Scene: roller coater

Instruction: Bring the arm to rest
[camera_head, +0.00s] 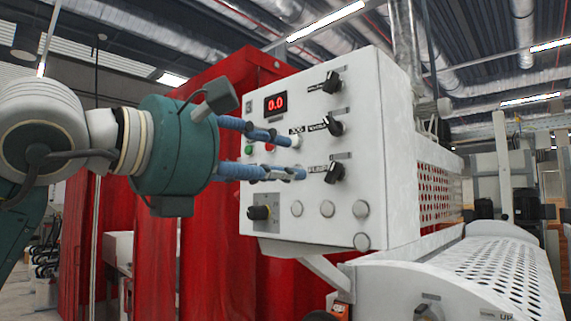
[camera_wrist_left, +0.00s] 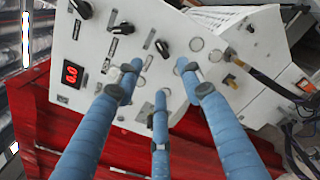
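My left gripper (camera_head: 297,158) comes in from the left, its blue fingers pointing at the white control panel (camera_head: 340,215). The fingers are spread apart with nothing between them. In the left wrist view the gripper (camera_wrist_left: 160,76) shows three separated fingers over the panel face (camera_wrist_left: 205,22). I cannot tell whether the fingertips touch the panel. In the head view they lie over the area left of the lower black knob (camera_head: 334,172). My right gripper is not in view.
The panel has a red "0.0" display (camera_head: 275,104), a middle knob (camera_head: 333,126), an upper knob (camera_head: 331,82) and several round caps. Red curtains (camera_head: 180,235) hang behind. A perforated white cover (camera_head: 490,270) extends at the lower right.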

